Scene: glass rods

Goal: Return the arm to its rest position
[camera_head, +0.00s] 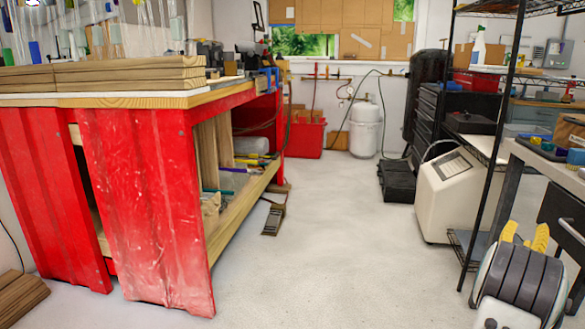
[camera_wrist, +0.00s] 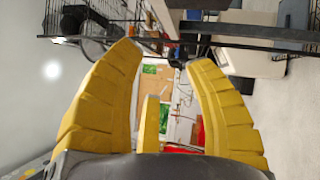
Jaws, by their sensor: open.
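The arm behind the gripper is mostly cut off by the right and lower edges of the head view.
A red workbench (camera_head: 150,200) with a wooden top fills the left. A wire shelf rack (camera_head: 492,140) and a grey workbench (camera_head: 540,160) stand at the right, close to my gripper. A cream machine (camera_head: 450,195) sits by the rack. The pale floor (camera_head: 340,240) between is clear.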

